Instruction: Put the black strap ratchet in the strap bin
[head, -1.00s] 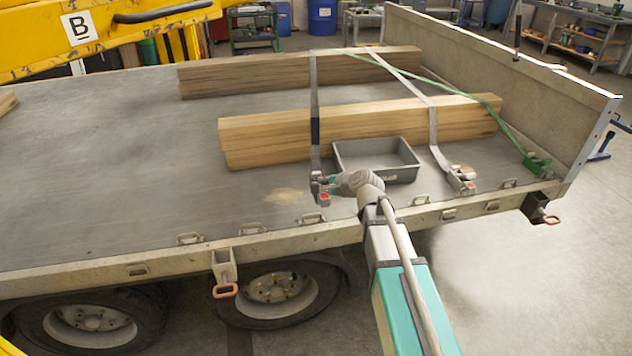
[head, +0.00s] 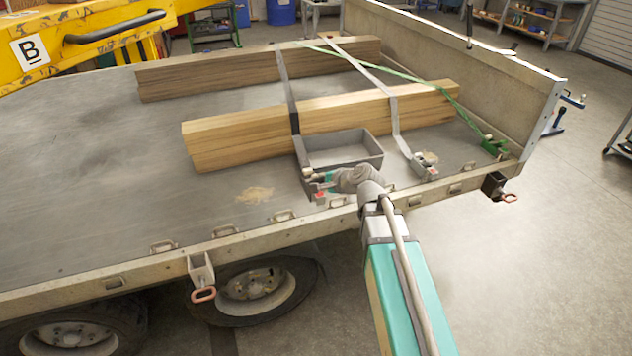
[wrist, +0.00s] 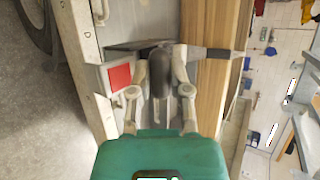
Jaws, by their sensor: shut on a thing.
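My gripper (head: 322,180) is low over the near side of the trailer bed, at the front left corner of the grey strap bin (head: 377,158). In the wrist view its fingers (wrist: 160,84) are closed around a dark, rounded part of the black strap ratchet (wrist: 160,62). A grey piece with a red square (wrist: 120,77) lies beside the left finger. A dark strap (wrist: 216,53) runs right from the ratchet toward the timber. In the head view the ratchet is small and partly hidden by my gripper. The bin's visible floor is bare.
Timber stacks (head: 235,146) lie across the bed behind the bin. A grey strap ratchet (head: 428,160) and a green ratchet (head: 493,146) sit to the right. Lashing rings (head: 283,215) line the near edge. The bed's left part is clear.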

